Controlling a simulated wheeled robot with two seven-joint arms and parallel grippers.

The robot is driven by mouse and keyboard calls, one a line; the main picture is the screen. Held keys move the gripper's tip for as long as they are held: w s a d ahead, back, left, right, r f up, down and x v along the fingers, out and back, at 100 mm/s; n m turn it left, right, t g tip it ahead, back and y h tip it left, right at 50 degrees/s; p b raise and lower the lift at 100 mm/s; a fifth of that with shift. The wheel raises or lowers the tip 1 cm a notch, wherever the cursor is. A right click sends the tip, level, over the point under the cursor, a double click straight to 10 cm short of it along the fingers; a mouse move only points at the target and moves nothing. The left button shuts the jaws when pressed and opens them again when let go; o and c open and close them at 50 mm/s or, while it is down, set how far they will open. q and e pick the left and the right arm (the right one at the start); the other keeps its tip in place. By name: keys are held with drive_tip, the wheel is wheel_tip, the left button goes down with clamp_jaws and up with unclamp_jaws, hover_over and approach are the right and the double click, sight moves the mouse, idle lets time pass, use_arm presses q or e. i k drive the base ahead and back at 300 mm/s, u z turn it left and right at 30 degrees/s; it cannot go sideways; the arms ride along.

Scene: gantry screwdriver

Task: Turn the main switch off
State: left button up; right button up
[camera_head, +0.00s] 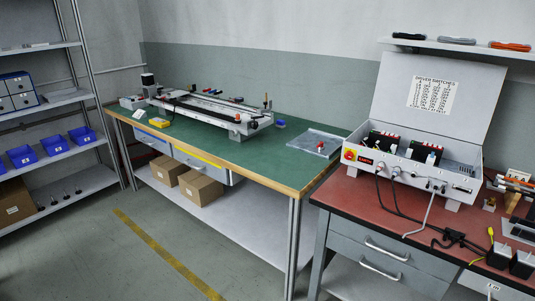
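The main switch (349,156) looks like a red rotary knob on a yellow plate. It sits at the left end of the front panel of a light grey control box (455,188). The knob is too small to tell its position. The box stands on the red-topped bench at the right, and its lid (437,95) is raised, with a printed switch table on it. Neither of my grippers is in the head view.
Cables (408,217) plug into the box front and hang over the red bench (350,195). A green bench (240,150) with a gantry (210,107) stands at the left. Clear floor (130,255) lies in front of it. A shelf rack with blue bins (54,145) is far left.

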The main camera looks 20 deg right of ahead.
sight(349, 155)
drive_tip(key=u, duration=0.15)
drive_tip(key=i, duration=2.15)
drive_tip(key=z, duration=1)
